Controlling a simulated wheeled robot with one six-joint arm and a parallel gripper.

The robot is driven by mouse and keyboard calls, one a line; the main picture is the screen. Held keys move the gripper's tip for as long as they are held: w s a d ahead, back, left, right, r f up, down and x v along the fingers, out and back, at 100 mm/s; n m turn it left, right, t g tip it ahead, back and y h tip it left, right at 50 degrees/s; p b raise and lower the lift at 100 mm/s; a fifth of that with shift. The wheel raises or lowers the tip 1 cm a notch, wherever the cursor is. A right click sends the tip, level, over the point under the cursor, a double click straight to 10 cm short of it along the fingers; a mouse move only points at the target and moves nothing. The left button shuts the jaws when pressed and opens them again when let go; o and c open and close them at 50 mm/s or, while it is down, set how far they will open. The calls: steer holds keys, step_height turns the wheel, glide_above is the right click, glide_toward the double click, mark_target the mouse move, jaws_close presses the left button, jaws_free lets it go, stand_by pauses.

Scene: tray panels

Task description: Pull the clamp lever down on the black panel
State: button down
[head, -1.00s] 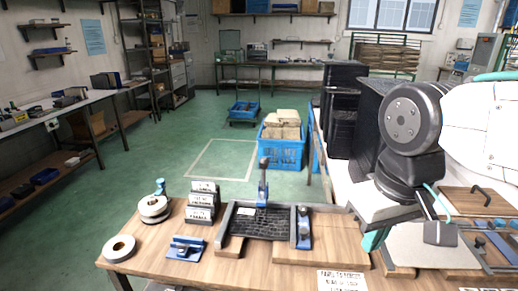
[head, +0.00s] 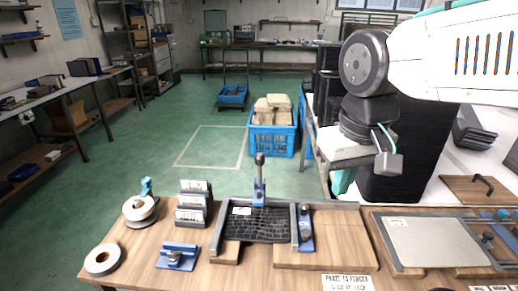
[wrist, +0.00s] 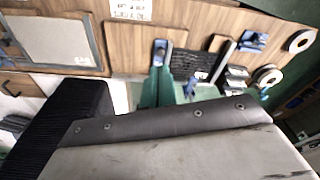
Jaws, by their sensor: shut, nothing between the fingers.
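The black panel (head: 272,224) lies in a grey-railed tray on the wooden table, at the centre of the head view. At its far edge a blue clamp has its lever (head: 259,172) upright, topped by a dark knob. A second blue clamp (head: 305,232) sits at the panel's right edge, its handle seeming low. The panel also shows in the wrist view (wrist: 190,64). My gripper (head: 343,184) is behind the table's far edge, right of the upright lever and apart from it. Its teal fingers show in the wrist view (wrist: 163,78), shut and empty.
A grey panel (head: 435,245) in another tray lies at the right. A loose blue clamp (head: 177,257), upright dark plates (head: 193,207) and tape rolls (head: 103,258) stand at the left. A blue crate (head: 272,140) is on the floor beyond. Bare wood lies right of the black panel.

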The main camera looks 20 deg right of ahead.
steer(key=w+a+m, duration=0.1)
steer(key=w+a, duration=0.1)
steer(key=w, duration=1.5)
steer(key=w+a+f+m+t, duration=0.1)
steer(key=w+a, duration=0.1)
steer(key=w, duration=1.4)
steer(key=shift+w+f+t, duration=0.25)
steer(key=shift+w+t, duration=0.05)
steer(key=shift+w, duration=0.1)
glide_above(260, 171)
steer(key=w, duration=0.3)
step_height(260, 171, down, 9)
steer(key=shift+d+f, duration=0.2)
steer(key=shift+d, duration=0.2)
steer(key=shift+h, duration=0.3)
